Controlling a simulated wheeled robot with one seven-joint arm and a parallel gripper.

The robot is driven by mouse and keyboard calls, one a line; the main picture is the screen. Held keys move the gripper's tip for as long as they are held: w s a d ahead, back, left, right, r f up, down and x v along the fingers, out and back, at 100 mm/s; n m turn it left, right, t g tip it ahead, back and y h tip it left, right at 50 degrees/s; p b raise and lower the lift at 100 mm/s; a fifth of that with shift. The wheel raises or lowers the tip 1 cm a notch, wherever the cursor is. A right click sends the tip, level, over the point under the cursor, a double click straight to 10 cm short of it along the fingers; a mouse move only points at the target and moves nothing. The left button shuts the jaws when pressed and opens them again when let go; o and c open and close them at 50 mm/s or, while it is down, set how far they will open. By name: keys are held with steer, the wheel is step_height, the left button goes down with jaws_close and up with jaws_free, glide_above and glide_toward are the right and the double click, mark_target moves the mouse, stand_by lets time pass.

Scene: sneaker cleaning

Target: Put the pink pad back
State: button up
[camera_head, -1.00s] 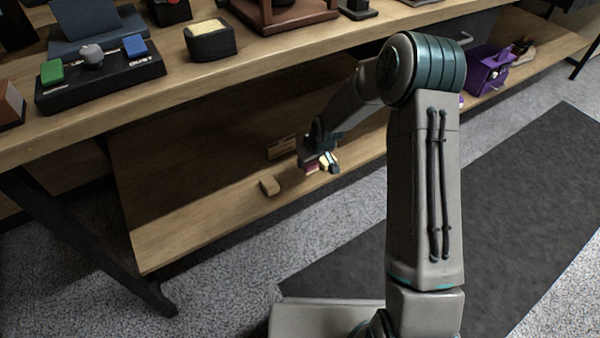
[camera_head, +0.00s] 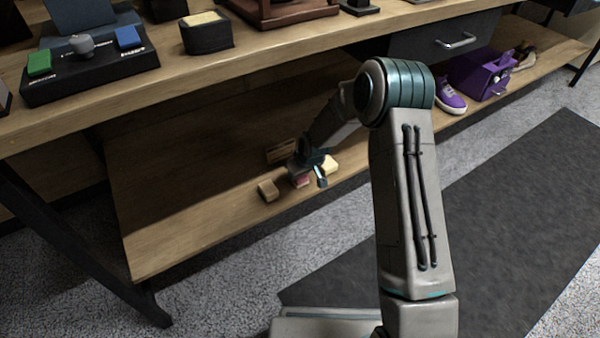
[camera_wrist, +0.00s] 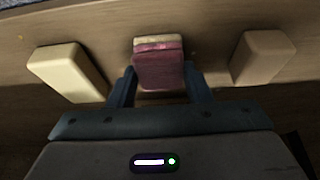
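The pink pad (camera_wrist: 158,68) is between the two fingers of my gripper (camera_wrist: 160,85) in the wrist view. The fingers lie along its two sides with no clear gap, so the gripper looks shut on it. In the head view the pink pad (camera_head: 301,181) is at the lower shelf, below my gripper (camera_head: 310,172); whether its underside touches the shelf is hard to tell. It is between a tan block (camera_head: 267,190) on the left and a pale yellow block (camera_head: 330,166) on the right, apart from both.
The lower shelf (camera_head: 170,235) is clear at the left. A small card (camera_head: 280,152) stands behind the blocks. A purple sneaker (camera_head: 450,97) and a purple box (camera_head: 480,75) are farther right. The workbench top (camera_head: 180,75) overhangs the shelf and holds a button console (camera_head: 90,70).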

steer(key=o, duration=0.4)
steer(key=p+v, duration=0.5)
steer(key=v, duration=0.7)
steer(key=shift+r, duration=0.25)
steer(key=s+d+r+m+g+h, duration=0.1)
steer(key=s+d+r+m+h, duration=0.2)
steer(key=s+d+r, duration=0.9)
steer(key=s+d+r+m, duration=0.1)
steer(key=s+r, duration=0.1)
steer(key=s, duration=0.3)
steer(key=s+r+m+g, duration=0.1)
steer(key=s+r, duration=0.1)
steer(key=s, duration=0.4)
steer(key=s+d+r+m, duration=0.1)
steer(key=s+r, duration=0.1)
steer(key=s, duration=0.4)
steer(key=shift+s+d+r+m+g, duration=0.15)
steer(key=shift+d+r+m+g, duration=0.15)
steer(key=shift+r, duration=0.1)
